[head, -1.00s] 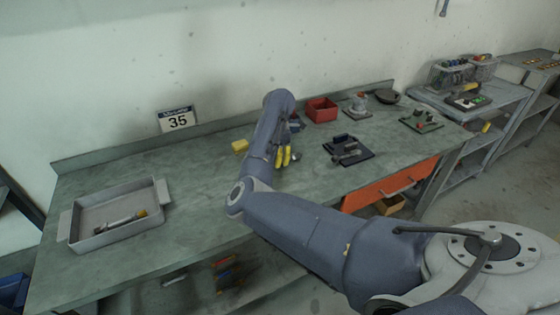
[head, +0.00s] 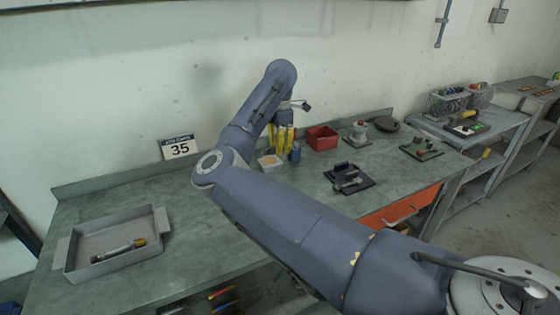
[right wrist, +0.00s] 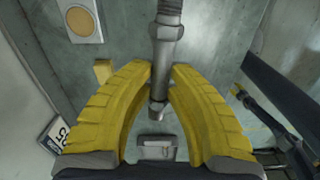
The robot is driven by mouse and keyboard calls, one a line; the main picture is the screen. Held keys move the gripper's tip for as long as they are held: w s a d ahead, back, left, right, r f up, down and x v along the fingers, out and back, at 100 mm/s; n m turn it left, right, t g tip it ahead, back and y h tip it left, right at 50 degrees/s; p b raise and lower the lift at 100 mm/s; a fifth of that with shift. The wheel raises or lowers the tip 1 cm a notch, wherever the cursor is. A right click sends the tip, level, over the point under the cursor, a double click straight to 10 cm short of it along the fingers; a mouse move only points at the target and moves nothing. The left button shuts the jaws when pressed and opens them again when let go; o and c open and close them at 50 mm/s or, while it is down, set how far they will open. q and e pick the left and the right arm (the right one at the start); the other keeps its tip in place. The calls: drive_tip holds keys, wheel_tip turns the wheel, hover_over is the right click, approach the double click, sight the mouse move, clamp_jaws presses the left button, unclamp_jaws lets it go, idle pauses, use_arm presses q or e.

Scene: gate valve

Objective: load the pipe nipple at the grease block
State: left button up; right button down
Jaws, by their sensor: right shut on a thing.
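My right gripper (head: 283,140) is over the back of the bench, its yellow fingers pointing down. In the right wrist view its fingers (right wrist: 161,75) are shut on a grey metal pipe nipple (right wrist: 168,32), a rod with a hex-like collar that sticks out beyond the fingertips. The grease block (head: 270,162), a pale square block with a round tan pad, lies on the bench just left of and below the fingers. In the right wrist view the grease block (right wrist: 82,20) is at upper left, apart from the nipple.
A grey tray (head: 72,262) with a rod-like part (head: 120,251) stands at left. A small dark blue object (head: 296,153) is beside the fingers. A red bin (head: 322,138) and a black fixture (head: 347,179) are to the right. The bench between tray and gripper is clear.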

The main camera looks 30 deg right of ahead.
drive_tip(key=shift+r, duration=0.9)
drive_tip(key=shift+s+d+f+t+y, duration=0.15)
drive_tip(key=shift+d+f+t+y, duration=0.05)
drive_tip(key=shift+t+y, duration=0.9)
drive_tip(key=shift+y, duration=0.2)
drive_tip(key=f, duration=0.1)
drive_tip(key=d+f, duration=0.1)
drive_tip(key=f, duration=0.2)
drive_tip(key=shift+s+d, duration=0.15)
drive_tip(key=shift+d, duration=0.2)
drive_tip(key=w+f+t+y, duration=0.3)
drive_tip(key=w+f, duration=0.2)
drive_tip(key=w, duration=0.2)
drive_tip(key=shift+w+r+m+t, duration=2.2)
drive_tip(key=shift+w+r+t, duration=1.15)
drive_tip(key=shift+w, duration=1.3)
drive_tip(key=shift+y, duration=0.4)
drive_tip(key=shift+a+f, duration=0.2)
drive_tip(key=shift+f, duration=1.25)
drive_tip(key=shift+a+f, duration=0.2)
drive_tip(key=shift+f, duration=1.2)
